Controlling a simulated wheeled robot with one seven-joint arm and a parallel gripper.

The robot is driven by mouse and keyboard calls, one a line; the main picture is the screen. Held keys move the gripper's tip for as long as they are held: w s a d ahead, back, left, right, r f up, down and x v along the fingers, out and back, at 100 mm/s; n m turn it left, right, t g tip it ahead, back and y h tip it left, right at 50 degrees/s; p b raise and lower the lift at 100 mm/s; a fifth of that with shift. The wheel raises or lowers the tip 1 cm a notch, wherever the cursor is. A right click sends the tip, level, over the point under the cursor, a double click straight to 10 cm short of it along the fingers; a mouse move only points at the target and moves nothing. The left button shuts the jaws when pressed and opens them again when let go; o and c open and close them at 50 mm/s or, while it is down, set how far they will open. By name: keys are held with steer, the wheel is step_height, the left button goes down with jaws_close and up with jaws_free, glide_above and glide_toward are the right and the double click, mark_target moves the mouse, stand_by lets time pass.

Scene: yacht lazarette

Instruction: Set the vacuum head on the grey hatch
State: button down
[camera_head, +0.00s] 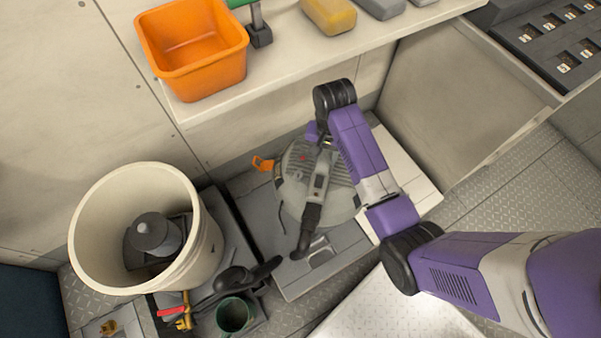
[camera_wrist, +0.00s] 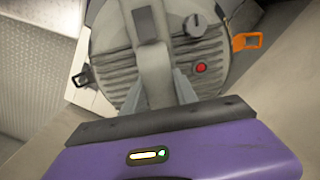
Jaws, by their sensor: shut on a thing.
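The vacuum head (camera_head: 342,204) is a round grey ribbed lid with a dark hose-like part across it. In the wrist view, the vacuum head (camera_wrist: 112,65) shows a knob, a red button, an orange latch on the right and a dark latch on the left. My gripper (camera_wrist: 158,92) is shut on its grey handle, one finger on each side. The grey hatch (camera_head: 345,262), a flat panel with a recessed pull, lies under the vacuum head in the head view. I cannot tell whether they touch. My arm hides part of the vacuum head.
A cream bucket (camera_head: 88,252) with dark things inside stands at left. A dark tray beside it holds a green cup (camera_head: 234,315) and tools. An orange bin (camera_head: 200,82) and yellow block (camera_head: 328,15) sit on the shelf above. A pale panel (camera_head: 408,168) lies right of the hatch.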

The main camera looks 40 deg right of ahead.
steer(key=shift+w+f+b, duration=0.1)
steer(key=shift+f+b, duration=1.15)
steer(key=shift+f, duration=3.7)
steer(key=c, duration=1)
jaws_free()
steer(key=shift+f, duration=0.15)
steer(key=shift+o, duration=0.2)
